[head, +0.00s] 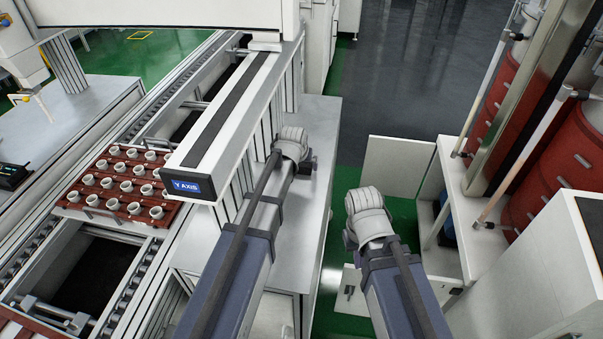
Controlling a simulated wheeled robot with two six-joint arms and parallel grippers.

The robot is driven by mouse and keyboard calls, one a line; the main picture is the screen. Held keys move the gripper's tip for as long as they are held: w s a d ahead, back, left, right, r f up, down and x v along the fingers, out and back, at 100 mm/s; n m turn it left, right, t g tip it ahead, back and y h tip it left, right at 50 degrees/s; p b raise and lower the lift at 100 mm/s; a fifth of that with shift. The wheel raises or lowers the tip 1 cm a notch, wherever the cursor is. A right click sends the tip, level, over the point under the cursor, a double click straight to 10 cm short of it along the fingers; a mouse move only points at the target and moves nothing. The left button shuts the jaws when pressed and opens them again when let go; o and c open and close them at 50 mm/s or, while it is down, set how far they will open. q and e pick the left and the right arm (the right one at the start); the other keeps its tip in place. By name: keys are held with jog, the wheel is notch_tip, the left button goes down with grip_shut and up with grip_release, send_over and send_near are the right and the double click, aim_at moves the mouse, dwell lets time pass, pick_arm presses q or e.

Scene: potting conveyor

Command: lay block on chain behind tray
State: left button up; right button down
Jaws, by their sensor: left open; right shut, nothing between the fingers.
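A red-brown tray (75,208) with rows of small white pots sits across the conveyor at the left. Dark roller chains (128,290) run along both sides of the conveyor, in front of the tray and beyond it. I cannot make out a loose block. My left gripper (307,163) is at the end of the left arm, right of the gantry beam and over the grey bench, well away from the tray. My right gripper (349,241) is further right, over the floor gap between bench and cabinet. The wrists largely hide both sets of fingers; neither gripper shows anything held.
A white gantry beam (225,115) marked Y AXIS stands between my arms and the tray. The grey bench top (315,195) is below my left arm. An open white cabinet (450,245) and red drums (550,150) are at the right. Another red-brown edge (25,322) shows at bottom left.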

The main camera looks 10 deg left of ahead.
aim_at(301, 165)
pick_arm(q)
jog(key=shift+f, duration=0.1)
jog(key=c, duration=1.3)
notch_tip(301, 165, up, 10)
jog(key=p, duration=1)
